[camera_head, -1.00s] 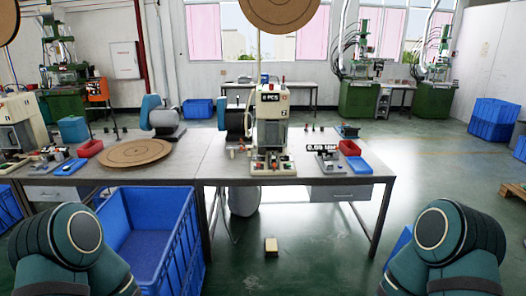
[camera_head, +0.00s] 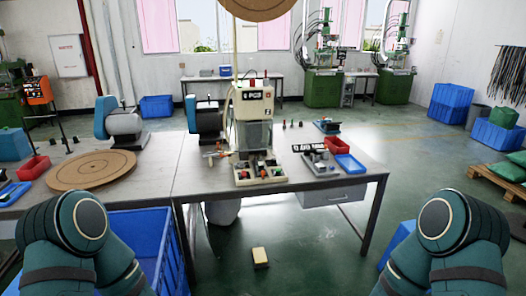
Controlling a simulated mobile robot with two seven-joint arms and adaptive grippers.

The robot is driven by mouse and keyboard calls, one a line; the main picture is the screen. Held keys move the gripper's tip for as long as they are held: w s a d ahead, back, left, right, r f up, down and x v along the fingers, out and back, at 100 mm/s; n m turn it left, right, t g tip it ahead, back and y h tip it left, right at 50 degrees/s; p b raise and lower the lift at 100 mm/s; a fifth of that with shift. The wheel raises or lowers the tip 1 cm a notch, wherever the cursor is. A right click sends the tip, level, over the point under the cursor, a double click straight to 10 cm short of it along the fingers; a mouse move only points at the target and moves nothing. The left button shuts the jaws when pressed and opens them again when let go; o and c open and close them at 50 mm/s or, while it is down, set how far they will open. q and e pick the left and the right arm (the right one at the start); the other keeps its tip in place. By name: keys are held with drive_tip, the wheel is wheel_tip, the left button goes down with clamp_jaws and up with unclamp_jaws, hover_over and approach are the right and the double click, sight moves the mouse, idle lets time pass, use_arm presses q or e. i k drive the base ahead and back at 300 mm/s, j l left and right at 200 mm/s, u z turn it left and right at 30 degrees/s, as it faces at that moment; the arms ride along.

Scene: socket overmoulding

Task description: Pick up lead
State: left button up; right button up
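No lead can be told apart in the head view; any lead on the workbench (camera_head: 300,215) is too small or hidden. A white machine (camera_head: 252,118) with a small display stands on the workbench, with small parts in a tray-like base (camera_head: 260,173) at its front. Only upper parts of my two arms show, at the lower left and lower right. Both grippers are out of the picture.
A blue crate (camera_head: 170,222) stands on the floor before the bench. A small block (camera_head: 260,257) lies on the floor. A round brown board (camera_head: 92,169), a red bin (camera_head: 337,145) and a blue tray (camera_head: 351,164) are on the benches.

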sight(261, 163)
drive_tip(key=i+j, duration=0.15)
drive_tip(key=j, duration=0.15)
drive_tip(key=i+j+z, duration=0.15)
drive_tip(key=i+l, duration=0.25)
drive_tip(key=i, duration=0.25)
drive_tip(key=i+l, duration=0.2)
drive_tip(key=i, duration=0.3)
drive_tip(key=i+l, duration=0.25)
drive_tip(key=i, duration=0.25)
drive_tip(key=i+l, duration=0.25)
drive_tip(key=i, duration=0.25)
